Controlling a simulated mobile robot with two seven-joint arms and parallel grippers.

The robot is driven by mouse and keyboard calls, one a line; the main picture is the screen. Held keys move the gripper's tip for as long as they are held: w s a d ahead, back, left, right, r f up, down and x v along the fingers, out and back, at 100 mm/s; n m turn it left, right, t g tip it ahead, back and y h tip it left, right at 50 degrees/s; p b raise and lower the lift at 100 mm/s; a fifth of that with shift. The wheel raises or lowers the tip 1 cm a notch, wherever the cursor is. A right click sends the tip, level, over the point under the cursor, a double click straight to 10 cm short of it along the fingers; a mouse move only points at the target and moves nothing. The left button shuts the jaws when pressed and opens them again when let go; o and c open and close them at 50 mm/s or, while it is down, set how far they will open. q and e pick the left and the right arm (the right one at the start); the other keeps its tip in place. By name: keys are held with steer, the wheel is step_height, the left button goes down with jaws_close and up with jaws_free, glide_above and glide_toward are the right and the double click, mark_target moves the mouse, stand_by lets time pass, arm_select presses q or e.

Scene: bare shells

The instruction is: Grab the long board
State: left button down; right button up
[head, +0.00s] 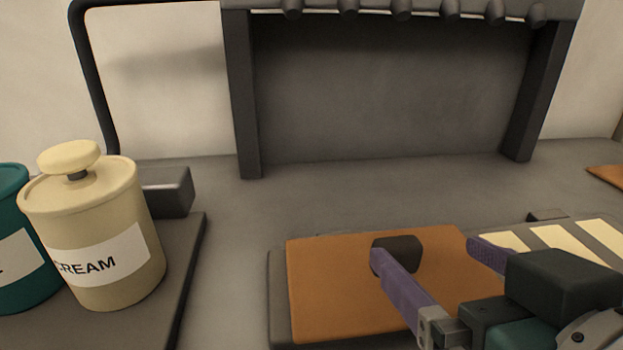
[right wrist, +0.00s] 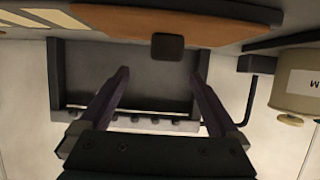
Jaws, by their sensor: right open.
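An orange-brown board (head: 330,285) lies flat at the front centre of the head view, on a dark grey base. A dark block (head: 405,247) sits at its far part, partly behind a finger. The board (right wrist: 215,28) and dark block (right wrist: 168,46) also show at the top of the right wrist view. My right gripper (head: 426,250) is open, its two purple fingers apart over the board's right part. In the right wrist view nothing is held between the fingertips (right wrist: 162,76). I cannot tell whether a finger touches the block. My left gripper is not in view.
A cream jar (head: 100,240) and a teal jar (head: 15,270) stand on a dark raised slab at left. A dark frame with knobs (head: 400,10) stands behind. A cream-striped panel (head: 565,243) lies right of the board. Grey counter (head: 235,270) is bare left of it.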

mark_target(392, 239)
steer(key=x, duration=0.4)
steer(key=shift+w+f, duration=0.1)
steer(key=shift+w, duration=0.05)
steer(key=x, duration=0.2)
steer(key=b+x, duration=0.1)
steer(key=a+x, duration=0.1)
steer(key=x, duration=0.1)
steer(key=shift+w+f, duration=0.15)
steer(key=shift+f, duration=0.25)
steer(key=shift+c, duration=0.3)
jaws_close()
